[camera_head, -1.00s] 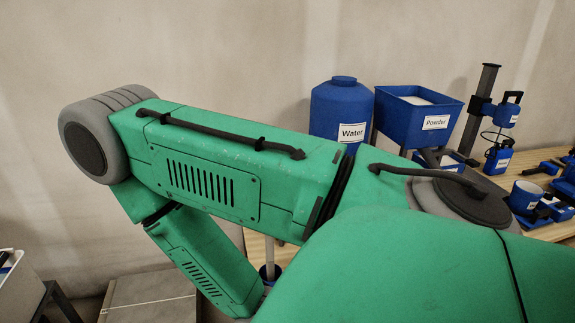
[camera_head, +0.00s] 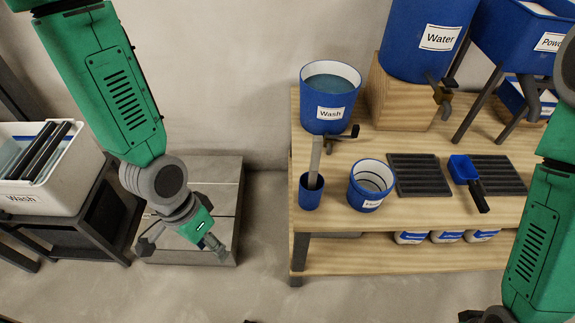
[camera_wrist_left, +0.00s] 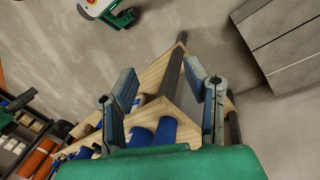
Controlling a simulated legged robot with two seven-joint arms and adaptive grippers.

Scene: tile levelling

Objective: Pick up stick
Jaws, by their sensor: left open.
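A grey stick (camera_head: 315,160) stands nearly upright in a small blue cup (camera_head: 311,193) at the table's front left in the head view; its lower end is hidden in the cup. My left gripper (camera_head: 183,246) hangs left of the table, well apart from the stick, above the floor and grey slabs. In the left wrist view, its two fingers (camera_wrist_left: 165,95) are spread with nothing held between them. I cannot make out the stick clearly in the wrist view. My right arm shows at the right edge of the head view, but its gripper is out of frame.
A white Wash tub (camera_head: 45,197) stands far left.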

